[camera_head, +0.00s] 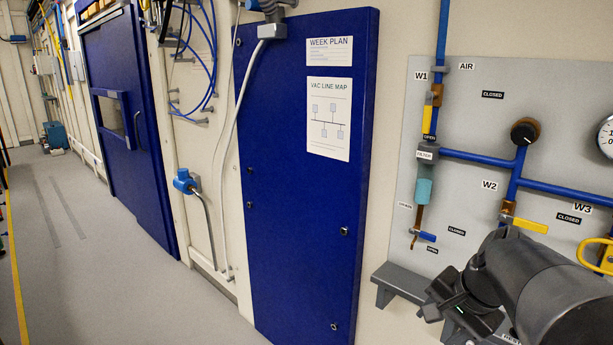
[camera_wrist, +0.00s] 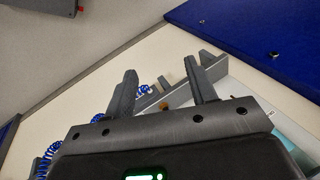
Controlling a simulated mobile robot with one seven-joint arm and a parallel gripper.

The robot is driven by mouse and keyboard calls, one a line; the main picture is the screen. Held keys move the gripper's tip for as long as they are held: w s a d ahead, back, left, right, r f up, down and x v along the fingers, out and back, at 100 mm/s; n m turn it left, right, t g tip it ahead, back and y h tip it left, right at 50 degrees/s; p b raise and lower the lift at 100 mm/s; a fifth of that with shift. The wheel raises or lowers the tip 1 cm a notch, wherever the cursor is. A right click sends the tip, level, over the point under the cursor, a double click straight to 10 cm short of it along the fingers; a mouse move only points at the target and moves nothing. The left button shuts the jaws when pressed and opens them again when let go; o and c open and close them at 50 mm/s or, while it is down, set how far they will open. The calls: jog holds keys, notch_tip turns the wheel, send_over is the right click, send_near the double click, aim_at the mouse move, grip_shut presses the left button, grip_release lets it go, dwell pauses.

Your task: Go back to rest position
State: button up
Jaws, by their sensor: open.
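My gripper (camera_head: 440,298) is at the lower right of the head view, in front of the grey valve board (camera_head: 465,130) and near a grey ledge (camera_head: 405,282) at the board's foot. My dark arm reaches in from the lower right corner. In the wrist view my gripper (camera_wrist: 160,68) has its two grey fingers spread apart, with nothing held between them. A grey bracket-like part and a small orange-brown piece (camera_wrist: 164,105) show behind the fingers; whether the fingers touch anything there I cannot tell.
The board carries blue pipes (camera_head: 475,159), a filter (camera_head: 424,192), a black knob (camera_head: 525,131) and yellow-handled valves (camera_head: 530,225). A tall blue panel (camera_head: 290,190) with posted papers stands left of it. The grey floor (camera_head: 100,250) is open at left, toward a blue door (camera_head: 125,120).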

jog(key=s+a+n+t+h, duration=0.1)
jog(key=s+a+n, duration=0.9)
jog(key=shift+a+n+h, duration=0.3)
jog(key=shift+n+h, duration=0.1)
jog(key=shift+r, duration=0.1)
jog(key=shift+c, duration=0.3)
dwell(0.9)
